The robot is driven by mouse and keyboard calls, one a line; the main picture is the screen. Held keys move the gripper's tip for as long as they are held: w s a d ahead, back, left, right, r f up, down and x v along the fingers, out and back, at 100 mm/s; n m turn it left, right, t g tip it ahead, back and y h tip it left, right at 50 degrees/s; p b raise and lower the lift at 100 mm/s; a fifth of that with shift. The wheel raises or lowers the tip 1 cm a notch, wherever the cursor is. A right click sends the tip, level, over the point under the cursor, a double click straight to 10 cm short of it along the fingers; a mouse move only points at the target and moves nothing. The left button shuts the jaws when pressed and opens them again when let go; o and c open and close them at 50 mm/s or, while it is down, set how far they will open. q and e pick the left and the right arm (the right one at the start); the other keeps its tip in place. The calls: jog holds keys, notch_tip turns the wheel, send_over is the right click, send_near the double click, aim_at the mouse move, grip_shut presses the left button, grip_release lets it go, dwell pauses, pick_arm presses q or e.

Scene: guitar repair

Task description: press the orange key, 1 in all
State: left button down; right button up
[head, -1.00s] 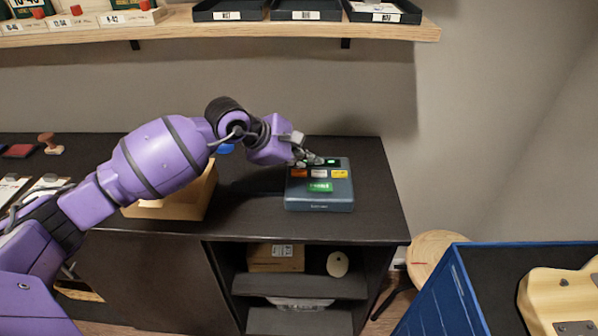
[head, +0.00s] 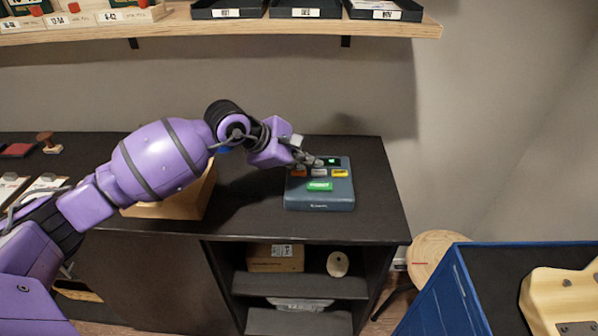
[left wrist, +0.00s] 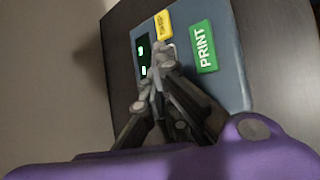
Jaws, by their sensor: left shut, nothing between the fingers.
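The orange key (head: 298,173) is the left one in the upper row of keys on the blue-grey device (head: 320,202). A pale key (head: 318,173) and a yellow key (head: 340,173) sit to its right, with a green key (head: 319,186) below. My left gripper (head: 313,162) is shut and empty, just above the top left part of the device, close to the orange key. In the left wrist view its fingertips (left wrist: 158,72) hide the orange key; the yellow key and green PRINT key show beyond. Contact cannot be told. My right gripper is not in view.
The device stands on a dark cabinet top (head: 250,205), with a light wooden box (head: 175,209) to its left. A wooden shelf (head: 240,30) with black trays hangs above. The cabinet top right of the device is clear.

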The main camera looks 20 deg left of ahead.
pick_arm(q)
jog(key=shift+f, duration=0.4)
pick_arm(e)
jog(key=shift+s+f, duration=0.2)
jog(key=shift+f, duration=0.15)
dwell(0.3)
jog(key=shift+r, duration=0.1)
pick_arm(q)
jog(key=shift+r, duration=0.85)
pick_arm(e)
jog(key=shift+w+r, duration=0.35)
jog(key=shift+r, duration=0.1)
